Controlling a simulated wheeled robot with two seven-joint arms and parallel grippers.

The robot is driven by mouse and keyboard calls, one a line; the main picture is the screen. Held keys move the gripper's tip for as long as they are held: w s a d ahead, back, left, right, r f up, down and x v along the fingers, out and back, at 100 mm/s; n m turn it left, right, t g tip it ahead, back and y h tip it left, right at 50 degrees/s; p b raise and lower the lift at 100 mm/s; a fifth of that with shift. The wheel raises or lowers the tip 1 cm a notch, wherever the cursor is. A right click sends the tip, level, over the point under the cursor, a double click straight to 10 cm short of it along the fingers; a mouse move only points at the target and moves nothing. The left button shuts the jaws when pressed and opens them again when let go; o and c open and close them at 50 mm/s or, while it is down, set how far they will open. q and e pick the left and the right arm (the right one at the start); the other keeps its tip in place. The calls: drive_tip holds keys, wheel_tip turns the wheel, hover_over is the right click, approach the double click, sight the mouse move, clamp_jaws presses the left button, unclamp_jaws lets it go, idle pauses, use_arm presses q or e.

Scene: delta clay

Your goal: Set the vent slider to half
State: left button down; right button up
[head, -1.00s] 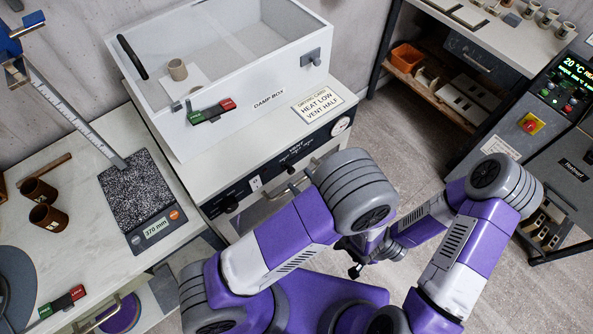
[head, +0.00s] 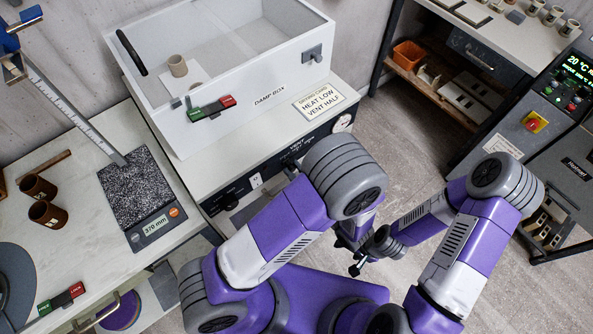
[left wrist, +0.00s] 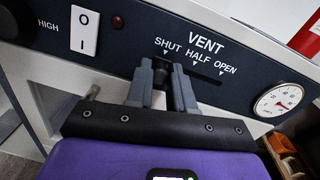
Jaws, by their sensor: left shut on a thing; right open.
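The vent slider's knob (left wrist: 161,70) is a small dark piece in a slot on the dark control panel (left wrist: 120,38), seen in the left wrist view. My left gripper (left wrist: 161,78) is shut on it, one finger on each side. The knob stands near the SHUT mark, left of the HALF mark (left wrist: 198,58); the fingers partly hide it. The slot runs on to the right toward OPEN. My right gripper (head: 357,268) is open, low and away from the panel.
A card (head: 319,101) on the cabinet reads HEAT LOW, VENT HALF. A white damp box (head: 225,105) stands on top. A round gauge (left wrist: 278,99) is right of the slider; a white rocker switch (left wrist: 84,31) is left of it.

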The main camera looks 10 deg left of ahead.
use_arm(q)
drive_tip(key=w+d, duration=0.2)
drive_tip(key=w, duration=0.1)
drive_tip(key=shift+w+d+f, duration=0.1)
drive_tip(key=shift+d, duration=0.15)
drive_tip(key=c, duration=1)
unclamp_jaws()
wheel_tip(320, 180, up, 10)
drive_tip(key=p, duration=0.3)
